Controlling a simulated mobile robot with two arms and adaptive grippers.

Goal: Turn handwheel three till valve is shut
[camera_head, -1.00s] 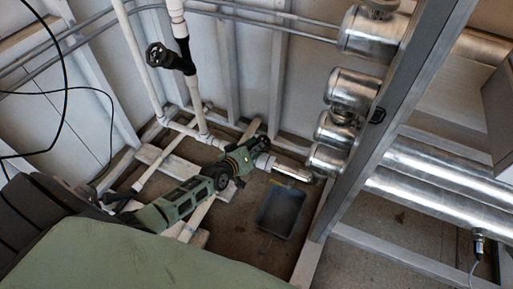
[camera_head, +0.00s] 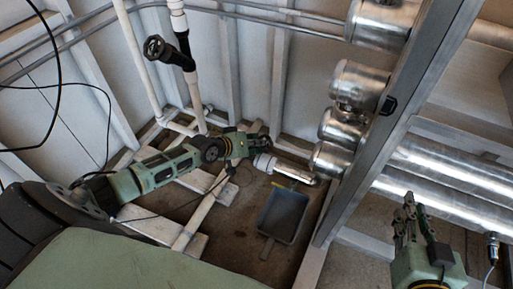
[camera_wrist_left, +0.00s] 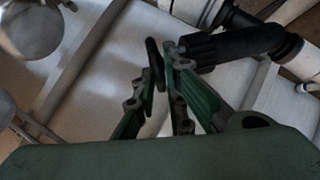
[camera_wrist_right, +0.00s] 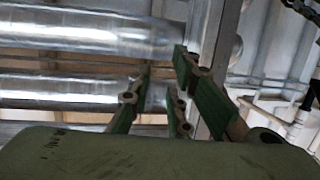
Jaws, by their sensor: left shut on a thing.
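In the left wrist view, a black handwheel (camera_wrist_left: 151,62) shows nearly edge-on, with a ribbed black valve body (camera_wrist_left: 235,46) to its right. My left gripper (camera_wrist_left: 161,55) is shut on the wheel's rim. In the head view my left gripper (camera_head: 255,141) is low by the wall, and it and its arm mostly hide this valve. Another black handwheel (camera_head: 154,48) stands higher on a white pipe, clear of both grippers. My right gripper (camera_head: 410,203) is at the lower right in front of the silver pipes. Its fingers are apart and empty in the right wrist view (camera_wrist_right: 163,60).
Silver cylinders (camera_head: 357,85) and a grey steel post (camera_head: 398,105) stand right of my left gripper. A grey dustpan-like tray (camera_head: 284,214) lies on the floor below. White pipes (camera_head: 135,60) run along the wall. Long silver pipes (camera_head: 455,205) lie behind my right gripper.

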